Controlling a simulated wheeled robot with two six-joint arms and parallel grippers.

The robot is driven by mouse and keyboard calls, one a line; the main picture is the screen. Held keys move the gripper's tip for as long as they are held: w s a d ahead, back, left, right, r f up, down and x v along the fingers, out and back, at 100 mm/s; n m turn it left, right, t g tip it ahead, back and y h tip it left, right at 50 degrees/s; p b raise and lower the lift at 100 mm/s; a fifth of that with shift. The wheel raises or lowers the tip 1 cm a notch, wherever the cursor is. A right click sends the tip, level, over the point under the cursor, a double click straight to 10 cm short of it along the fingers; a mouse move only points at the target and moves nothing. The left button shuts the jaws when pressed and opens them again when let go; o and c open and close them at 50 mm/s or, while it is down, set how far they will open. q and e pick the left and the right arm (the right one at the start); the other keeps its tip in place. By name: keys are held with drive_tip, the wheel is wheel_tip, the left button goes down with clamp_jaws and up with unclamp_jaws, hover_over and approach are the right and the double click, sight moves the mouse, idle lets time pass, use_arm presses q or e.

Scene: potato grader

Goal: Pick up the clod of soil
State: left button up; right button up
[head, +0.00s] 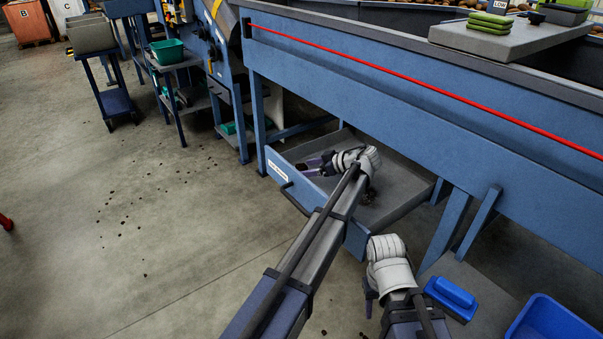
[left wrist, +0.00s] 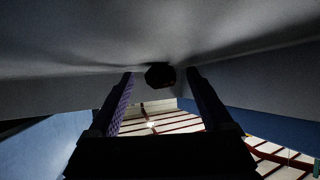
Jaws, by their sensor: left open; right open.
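A dark, roundish lump, which looks like the clod of soil (left wrist: 160,76), shows in the left wrist view against a grey surface. It sits between and just beyond my left fingertips, with no clear contact. In the head view I cannot make it out. My left gripper (head: 314,165) is open and low inside the pulled-out drawer (head: 400,207), near its left side; its two fingers also show in the left wrist view (left wrist: 160,84). My right gripper (head: 370,297) hangs low in front of the drawer, open, partly hidden by its own wrist.
The blue grader frame (head: 400,105) with a red line (head: 420,90) rises above the drawer. A blue brush-like block (head: 452,294) and a blue bin (head: 553,322) are at lower right. Dark crumbs dot the open floor at left. A cart with a green tub (head: 168,52) stands behind.

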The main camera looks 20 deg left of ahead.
use_arm(q)
drive_tip(key=shift+a, duration=0.15)
drive_tip(key=shift+w, duration=0.1)
clamp_jaws()
idle(0.5)
